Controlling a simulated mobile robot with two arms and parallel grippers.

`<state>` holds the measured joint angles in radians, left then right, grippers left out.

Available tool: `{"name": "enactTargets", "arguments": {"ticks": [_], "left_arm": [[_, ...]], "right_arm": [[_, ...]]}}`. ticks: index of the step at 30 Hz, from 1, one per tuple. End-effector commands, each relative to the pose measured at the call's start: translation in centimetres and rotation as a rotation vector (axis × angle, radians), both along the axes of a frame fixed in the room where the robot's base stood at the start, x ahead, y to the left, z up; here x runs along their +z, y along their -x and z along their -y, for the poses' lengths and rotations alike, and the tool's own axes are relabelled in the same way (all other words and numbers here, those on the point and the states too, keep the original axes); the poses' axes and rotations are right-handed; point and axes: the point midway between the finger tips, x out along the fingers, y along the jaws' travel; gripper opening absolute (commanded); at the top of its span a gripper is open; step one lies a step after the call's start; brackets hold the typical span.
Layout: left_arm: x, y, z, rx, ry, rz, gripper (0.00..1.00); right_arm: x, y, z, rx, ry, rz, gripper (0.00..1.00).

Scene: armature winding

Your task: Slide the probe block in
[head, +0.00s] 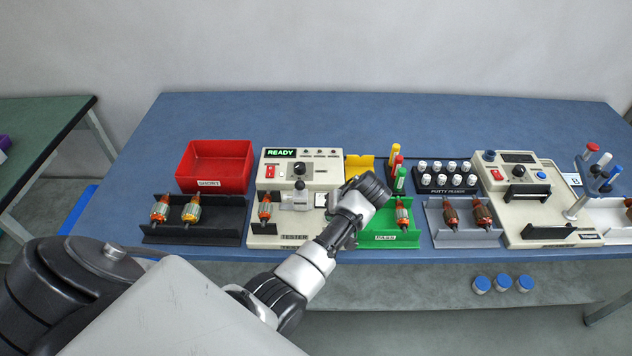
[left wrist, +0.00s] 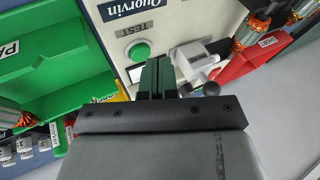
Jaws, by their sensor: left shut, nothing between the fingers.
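The white probe block (head: 300,198), with a black ball knob, sits on the cream tester (head: 268,184), whose display reads READY. An armature (head: 265,208) stands on the tester just left of the block, apart from it. In the left wrist view the probe block (left wrist: 194,62) is right of my left gripper (left wrist: 158,76); its knob (left wrist: 211,88) is close to the fingers. The fingers are shut and empty, beside the green TEST button (left wrist: 139,51). I cannot tell whether they touch the block. In the head view my wrist hides most of them. My right gripper is out of view.
A red bin (head: 215,160) and a black tray (head: 190,232) with two armatures lie left of the tester. A green PASS tray (head: 390,237) and a grey tray (head: 462,239) with armatures lie right. My left arm crosses the tester's front right corner.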

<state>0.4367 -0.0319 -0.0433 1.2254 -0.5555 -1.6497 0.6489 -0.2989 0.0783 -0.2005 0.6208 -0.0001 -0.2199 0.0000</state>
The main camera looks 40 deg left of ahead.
Motion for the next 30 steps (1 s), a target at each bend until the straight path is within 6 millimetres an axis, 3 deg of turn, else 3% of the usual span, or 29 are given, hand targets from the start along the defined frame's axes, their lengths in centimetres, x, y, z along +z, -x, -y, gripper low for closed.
{"name": "enactTargets", "arguments": {"ticks": [1, 6, 12, 24, 30], "left_arm": [[1.8, -1.8, 0.0, 0.043, -0.023, 0.012, 0.00], [6.0, -5.4, 0.0, 0.171, -0.102, 0.042, 0.00], [8.8, -7.2, 0.0, 0.240, -0.151, 0.063, 0.00], [9.1, -7.4, 0.1, 0.249, -0.158, 0.067, 0.00], [7.9, -7.2, 0.7, 0.249, -0.157, 0.066, 0.00]], "right_arm": [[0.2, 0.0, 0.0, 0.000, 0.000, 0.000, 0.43], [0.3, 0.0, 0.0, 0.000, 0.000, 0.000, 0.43], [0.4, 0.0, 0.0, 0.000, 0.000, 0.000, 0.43], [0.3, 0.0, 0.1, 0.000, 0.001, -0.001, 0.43], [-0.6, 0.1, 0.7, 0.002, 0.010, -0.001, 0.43]]}}
